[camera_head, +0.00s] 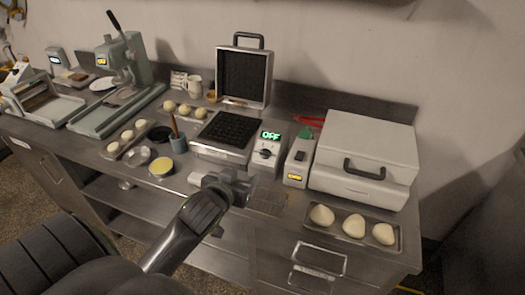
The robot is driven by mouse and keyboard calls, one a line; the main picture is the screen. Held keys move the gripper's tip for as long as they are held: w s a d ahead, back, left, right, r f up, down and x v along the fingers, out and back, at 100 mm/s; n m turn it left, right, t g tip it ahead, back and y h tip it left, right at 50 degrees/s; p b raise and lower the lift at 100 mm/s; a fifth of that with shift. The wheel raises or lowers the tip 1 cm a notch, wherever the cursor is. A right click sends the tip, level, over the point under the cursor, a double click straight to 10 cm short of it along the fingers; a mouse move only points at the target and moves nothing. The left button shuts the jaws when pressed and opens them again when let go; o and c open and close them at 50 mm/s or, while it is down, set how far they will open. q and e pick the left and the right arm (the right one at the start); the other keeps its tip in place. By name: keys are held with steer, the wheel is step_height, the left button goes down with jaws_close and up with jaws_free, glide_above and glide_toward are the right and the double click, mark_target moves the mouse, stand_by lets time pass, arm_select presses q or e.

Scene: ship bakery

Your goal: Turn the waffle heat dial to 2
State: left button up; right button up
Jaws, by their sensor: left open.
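The waffle iron (224,135) stands open on the steel counter, its dark lid (243,75) raised upright behind the dark lower plate. On its right side is a light control box with a green display (270,135) reading OFF. The heat dial (263,153) is a small dark knob on the front face below the display. My right gripper does not show.
A grey box with a yellow display (298,162) and a large white case (364,155) stand right of the dial. A tray of dough balls (350,213) lies at front right. A wire rack (268,200) lies near the gripper.

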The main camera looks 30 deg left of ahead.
arm_select(q)
steer(key=p, duration=0.2)
glide_toward(264, 153)
steer(key=x, duration=0.9)
steer(key=shift+a, duration=0.1)
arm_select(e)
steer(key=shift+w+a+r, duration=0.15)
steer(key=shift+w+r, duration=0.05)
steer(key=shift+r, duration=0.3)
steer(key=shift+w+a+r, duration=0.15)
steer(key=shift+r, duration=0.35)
arm_select(q)
steer(key=c, duration=1)
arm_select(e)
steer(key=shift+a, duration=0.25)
